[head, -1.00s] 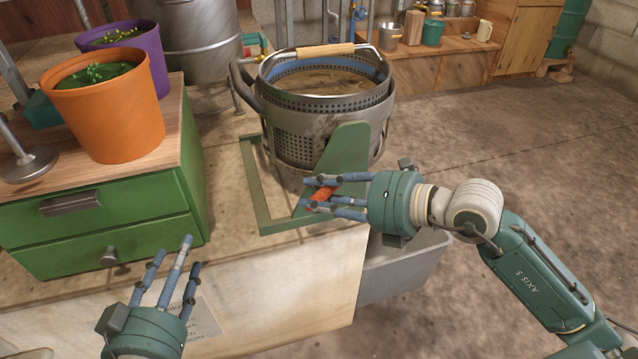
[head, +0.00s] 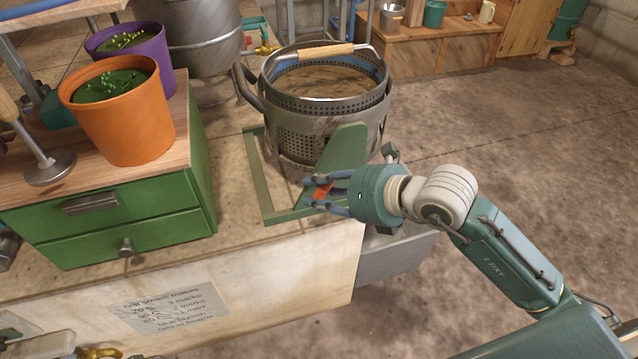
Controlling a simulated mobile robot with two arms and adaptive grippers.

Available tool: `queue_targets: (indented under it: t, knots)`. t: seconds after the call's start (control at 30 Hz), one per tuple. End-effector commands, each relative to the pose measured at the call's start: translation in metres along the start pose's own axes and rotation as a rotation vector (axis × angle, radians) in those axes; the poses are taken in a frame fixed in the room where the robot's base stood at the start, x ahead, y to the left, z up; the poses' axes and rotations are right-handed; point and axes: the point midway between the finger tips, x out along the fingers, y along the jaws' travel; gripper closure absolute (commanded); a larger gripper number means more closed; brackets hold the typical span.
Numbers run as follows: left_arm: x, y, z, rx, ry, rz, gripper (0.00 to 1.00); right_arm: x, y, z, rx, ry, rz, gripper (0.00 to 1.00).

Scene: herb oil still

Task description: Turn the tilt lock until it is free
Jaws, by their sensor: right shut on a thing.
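The tilt lock is a small red-orange handle (head: 322,191) at the front of the green tilt frame (head: 264,200). My right gripper (head: 318,193) reaches in from the right, with its blue fingers closed around the red handle. The fingers and hand hide part of the handle, so I cannot tell how far it is turned. The frame's upright green plate (head: 344,150) stands just behind the fingers. The perforated metal basket (head: 290,138) sits upright in the frame, with a wooden-grip bail across its top. My left gripper is out of view.
A green drawer cabinet (head: 130,222) with orange (head: 125,120) and purple (head: 160,60) plant pots stands to the left. A paper note (head: 172,308) is on the bench front. A grey bin (head: 395,258) sits below the bench's right end. Open floor lies to the right.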

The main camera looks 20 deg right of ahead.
Motion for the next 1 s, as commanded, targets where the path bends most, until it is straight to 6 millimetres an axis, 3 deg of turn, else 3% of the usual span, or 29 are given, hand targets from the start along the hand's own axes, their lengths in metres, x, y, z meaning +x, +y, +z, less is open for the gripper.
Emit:
queue_targets:
  t: [0.03,0.3,0.43,0.57,1.0]
  knots:
    - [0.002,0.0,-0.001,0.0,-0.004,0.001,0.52,-0.002,0.002,0.002,-0.015,0.005,-0.014,1.0]
    - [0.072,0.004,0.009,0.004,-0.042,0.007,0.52,-0.001,0.002,0.002,-0.142,0.039,-0.139,1.0]
    - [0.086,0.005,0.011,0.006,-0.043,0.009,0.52,0.001,0.001,0.001,-0.217,0.059,-0.214,1.0]
    - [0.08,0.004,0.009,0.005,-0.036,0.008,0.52,0.002,-0.001,-0.001,-0.283,0.075,-0.279,1.0]
    - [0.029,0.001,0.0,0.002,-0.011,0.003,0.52,0.002,-0.004,-0.002,-0.401,0.11,-0.4,1.0]
